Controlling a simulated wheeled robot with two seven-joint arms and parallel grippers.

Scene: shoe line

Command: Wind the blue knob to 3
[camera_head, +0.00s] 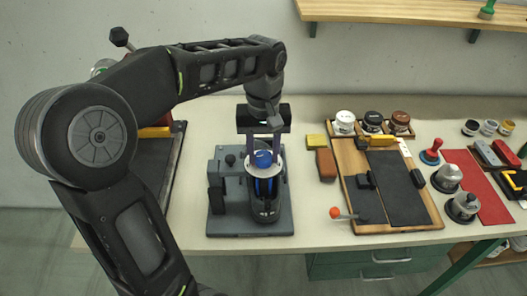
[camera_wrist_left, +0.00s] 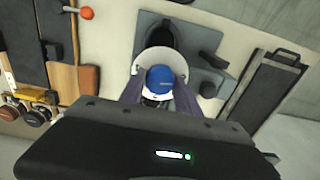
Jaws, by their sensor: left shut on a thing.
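The blue knob (camera_head: 263,158) stands on top of a dark device on a grey base plate (camera_head: 225,226), with a white dial (camera_head: 252,168) around it. My left gripper (camera_head: 263,148) reaches down from above and is shut on the blue knob, one finger on each side. In the left wrist view the blue knob (camera_wrist_left: 160,79) shows between the two fingers (camera_wrist_left: 158,95), over the white dial (camera_wrist_left: 178,62). The numbers on the dial are too small to read. My right gripper is in neither view.
A board with dark pads (camera_head: 430,215) and several jars stands right of the device. An orange-tipped lever (camera_head: 336,213) is near the front edge. A dark tray (camera_head: 160,165) is at the left.

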